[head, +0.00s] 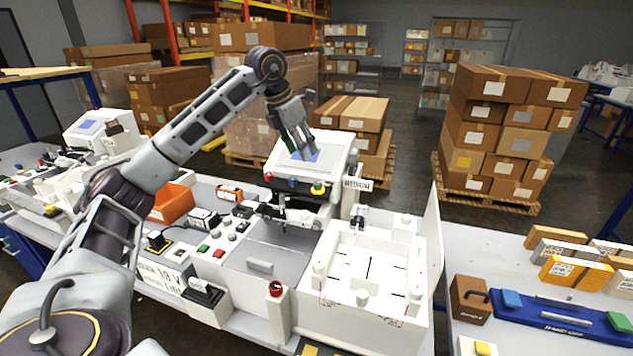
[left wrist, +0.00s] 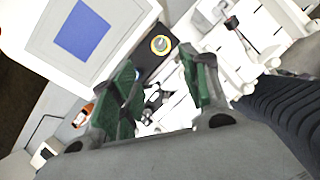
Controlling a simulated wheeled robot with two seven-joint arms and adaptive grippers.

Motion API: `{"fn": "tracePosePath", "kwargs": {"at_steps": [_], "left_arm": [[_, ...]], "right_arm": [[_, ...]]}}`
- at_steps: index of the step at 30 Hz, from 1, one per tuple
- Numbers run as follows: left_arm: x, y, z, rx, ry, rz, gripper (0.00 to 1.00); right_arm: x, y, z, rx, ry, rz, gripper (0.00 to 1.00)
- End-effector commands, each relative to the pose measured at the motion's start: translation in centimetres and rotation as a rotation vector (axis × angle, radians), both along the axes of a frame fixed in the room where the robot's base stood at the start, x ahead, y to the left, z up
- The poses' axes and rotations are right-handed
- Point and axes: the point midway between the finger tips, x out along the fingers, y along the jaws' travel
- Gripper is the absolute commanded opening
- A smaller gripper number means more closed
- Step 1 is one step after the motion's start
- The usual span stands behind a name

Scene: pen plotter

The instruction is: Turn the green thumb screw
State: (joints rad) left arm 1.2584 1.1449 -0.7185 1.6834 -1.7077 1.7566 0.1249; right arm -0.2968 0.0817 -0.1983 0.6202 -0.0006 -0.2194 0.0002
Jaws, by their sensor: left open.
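A small round knob with a yellow top and green edge (head: 318,188) sits at the right end of a dark bar below the screen housing. I take it for the green thumb screw. In the left wrist view, a yellow-ringed round knob (left wrist: 160,44) shows just beyond the gap between my fingers. My left gripper (head: 298,143) is in front of the tilted screen, above the knob and apart from it. Its green-padded fingers are spread and empty in the left wrist view (left wrist: 158,68). My right gripper is in neither view.
A blue knob (head: 293,183) and a red knob (head: 268,176) sit on the same bar. The screen housing (head: 340,150) rises behind. A white walled tray (head: 372,262) stands in front right, and a console with buttons (head: 203,249) at left.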

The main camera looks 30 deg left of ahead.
Motion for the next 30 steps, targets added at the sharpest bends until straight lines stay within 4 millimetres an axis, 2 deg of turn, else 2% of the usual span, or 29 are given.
{"fn": "tracePosePath", "kwargs": {"at_steps": [5, 11, 22, 30], "left_arm": [[0.1, -0.1, -0.2, -0.001, 0.000, -0.001, 0.46], [0.5, -0.2, -1.2, 0.000, 0.001, -0.001, 0.46], [2.0, -0.7, -5.3, 0.000, 0.003, -0.002, 0.46], [3.3, -1.1, -8.5, -0.001, 0.002, -0.001, 0.46]], "right_arm": [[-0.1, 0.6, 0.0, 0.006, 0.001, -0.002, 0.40], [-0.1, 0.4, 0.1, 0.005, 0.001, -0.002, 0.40], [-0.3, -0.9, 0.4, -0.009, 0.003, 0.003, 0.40], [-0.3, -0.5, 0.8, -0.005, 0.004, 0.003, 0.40]]}}
